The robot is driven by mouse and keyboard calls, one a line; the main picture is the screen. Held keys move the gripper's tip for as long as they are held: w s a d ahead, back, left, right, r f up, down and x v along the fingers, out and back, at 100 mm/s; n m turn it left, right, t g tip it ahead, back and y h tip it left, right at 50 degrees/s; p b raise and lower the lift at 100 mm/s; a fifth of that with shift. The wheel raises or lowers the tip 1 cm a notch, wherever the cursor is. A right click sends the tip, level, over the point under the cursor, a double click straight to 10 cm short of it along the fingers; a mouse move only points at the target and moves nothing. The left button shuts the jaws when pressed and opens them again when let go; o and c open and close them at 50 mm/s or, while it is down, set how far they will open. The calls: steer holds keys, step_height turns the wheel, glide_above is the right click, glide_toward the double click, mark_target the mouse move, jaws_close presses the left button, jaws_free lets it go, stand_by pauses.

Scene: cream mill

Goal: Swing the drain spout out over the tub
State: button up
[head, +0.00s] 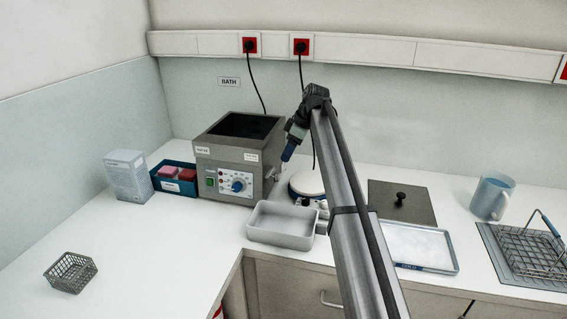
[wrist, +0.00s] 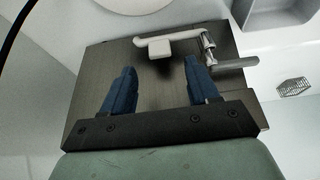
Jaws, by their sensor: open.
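The grey bath (head: 222,150) stands at the back left, and its dark side fills the middle of the wrist view (wrist: 95,75). A pale pipe, apparently the drain spout (wrist: 172,40), lies along that side, with a flat block on it. It points left in the wrist view, away from the tub, from a jointed fitting (wrist: 208,45) with a grey bar. The empty grey tub (head: 280,238) sits at the counter edge; its corner shows top right in the wrist view (wrist: 270,18). My gripper (wrist: 160,72) is open and empty beside the bath (head: 288,152), its fingertips below the spout in the picture.
A round-topped device (head: 307,184) stands behind the tub, close to the bath. A blue box with red blocks (head: 174,178) and a pale carton (head: 128,176) are left of the bath. A wire basket (head: 70,272) is front left. The left counter is mostly clear.

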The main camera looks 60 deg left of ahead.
mark_target(283, 164)
steer(key=shift+x, duration=2.8)
jaws_close()
